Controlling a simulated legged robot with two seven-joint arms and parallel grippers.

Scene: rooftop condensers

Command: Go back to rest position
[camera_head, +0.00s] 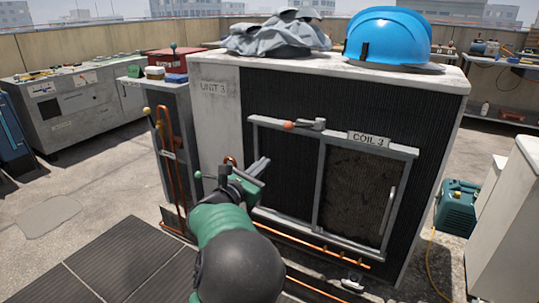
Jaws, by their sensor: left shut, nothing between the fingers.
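My left arm, green with a dark rounded joint, reaches up from the bottom middle. Its left gripper (257,172) is shut and empty, in front of the lower left part of the condenser unit (216,118) marked UNIT 3. In the picture it overlaps the left edge of the framed coil panel (292,170); whether it touches the frame I cannot tell. My right gripper is not in view.
A blue hard hat (388,36) and a crumpled grey cloth (275,34) lie on the unit. Copper pipes (310,240) run along its base. A green machine (457,207) stands at right. Open concrete (105,188) lies left.

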